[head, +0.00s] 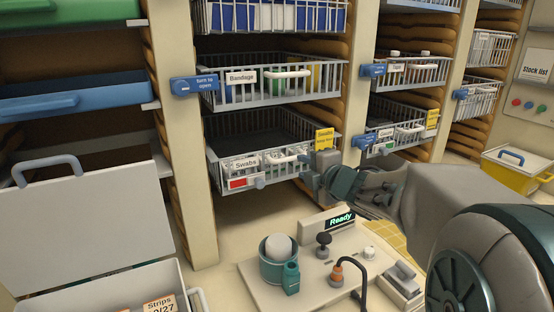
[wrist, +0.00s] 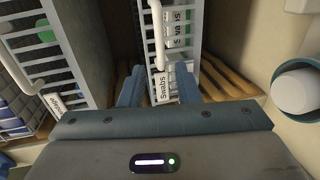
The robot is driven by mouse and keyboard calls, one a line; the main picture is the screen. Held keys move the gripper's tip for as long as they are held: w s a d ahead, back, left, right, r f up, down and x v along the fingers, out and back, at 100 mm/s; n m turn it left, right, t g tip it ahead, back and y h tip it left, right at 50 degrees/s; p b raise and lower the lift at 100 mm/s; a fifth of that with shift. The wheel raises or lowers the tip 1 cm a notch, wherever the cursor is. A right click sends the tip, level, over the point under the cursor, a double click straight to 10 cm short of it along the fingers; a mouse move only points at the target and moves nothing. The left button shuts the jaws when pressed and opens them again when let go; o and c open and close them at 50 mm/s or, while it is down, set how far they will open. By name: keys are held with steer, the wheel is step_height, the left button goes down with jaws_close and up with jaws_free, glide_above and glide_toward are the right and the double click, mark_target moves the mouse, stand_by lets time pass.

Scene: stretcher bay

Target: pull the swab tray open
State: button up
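The swab tray (head: 230,172) is a grey wire basket low in the middle shelf column, labelled Swabs, with a pale bar handle (head: 285,155) on its front. White packs show inside. My gripper (head: 310,178) is at the right end of the tray front. In the wrist view my gripper (wrist: 158,90) is open, with the Swabs label and the near end of the handle (wrist: 159,40) between or just beyond its fingers. Contact cannot be told.
The bandage tray (head: 275,90) hangs above, with a blue latch (head: 194,85) on the post. More wire trays (head: 400,130) stand right. A console (head: 310,265) with a teal cup (head: 277,268) and a Ready display lies in front. Floor below the tray looks clear.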

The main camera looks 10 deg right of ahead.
mark_target(287, 160)
steer(key=x, duration=1)
steer(key=shift+w+p, duration=0.1)
steer(key=shift+p, duration=0.25)
